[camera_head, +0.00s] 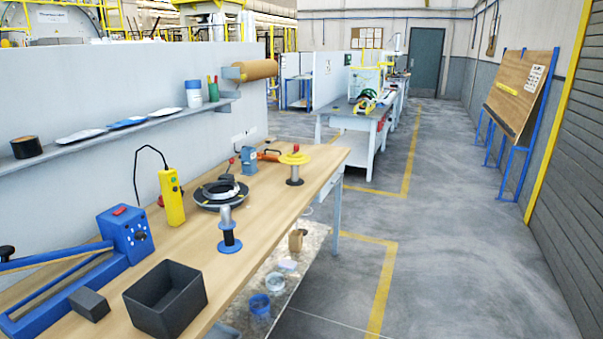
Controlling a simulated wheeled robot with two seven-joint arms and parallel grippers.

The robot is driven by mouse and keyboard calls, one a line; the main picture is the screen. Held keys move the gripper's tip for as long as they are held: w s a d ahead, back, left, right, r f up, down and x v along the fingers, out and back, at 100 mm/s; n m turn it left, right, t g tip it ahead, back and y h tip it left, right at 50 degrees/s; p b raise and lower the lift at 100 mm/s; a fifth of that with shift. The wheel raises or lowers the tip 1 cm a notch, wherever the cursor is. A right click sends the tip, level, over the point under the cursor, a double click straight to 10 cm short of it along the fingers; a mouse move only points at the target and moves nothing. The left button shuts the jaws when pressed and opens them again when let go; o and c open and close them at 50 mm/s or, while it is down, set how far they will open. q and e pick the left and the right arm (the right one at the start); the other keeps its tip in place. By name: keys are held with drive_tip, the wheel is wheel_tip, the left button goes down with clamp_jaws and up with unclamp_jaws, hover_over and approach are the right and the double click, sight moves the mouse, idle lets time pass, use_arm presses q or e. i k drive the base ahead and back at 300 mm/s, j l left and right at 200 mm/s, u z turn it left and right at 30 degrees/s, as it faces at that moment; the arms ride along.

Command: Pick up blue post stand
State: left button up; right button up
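A small post stand (229,238) with a dark blue spool-like base and a light grey cylinder on top stands upright near the front edge of the wooden workbench (265,205). A second post stand (295,174) with a yellow disc on top and a dark base stands farther back on the same bench. Neither of my grippers is in view, and nothing touches either stand.
An open dark box (165,300), a grey block (89,304) and a blue machine (126,233) occupy the near bench. A yellow control box (171,198) stands by the wall. Bench right of the stand is clear.

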sight(230, 245)
drive_tip(key=u, duration=0.7)
drive_tip(key=i+l+u, duration=0.1)
drive_tip(key=u, duration=0.3)
drive_tip(key=i+l+u, duration=0.1)
drive_tip(key=l+u, duration=0.15)
drive_tip(key=u, duration=0.2)
drive_tip(key=i+l+u, duration=0.1)
drive_tip(key=u, duration=0.3)
drive_tip(key=l+u, duration=0.6)
drive_tip(key=u, duration=0.25)
drive_tip(key=l+u, duration=0.1)
drive_tip(key=l, duration=0.35)
drive_tip(key=k+l+u, duration=0.1)
drive_tip(key=l, duration=0.4)
drive_tip(key=k+l+u, duration=0.1)
drive_tip(key=l, duration=0.35)
drive_tip(key=k+l+u, duration=0.1)
drive_tip(key=l, duration=0.35)
drive_tip(key=k+l+u, duration=0.1)
drive_tip(key=l, duration=0.35)
drive_tip(key=k, duration=0.1)
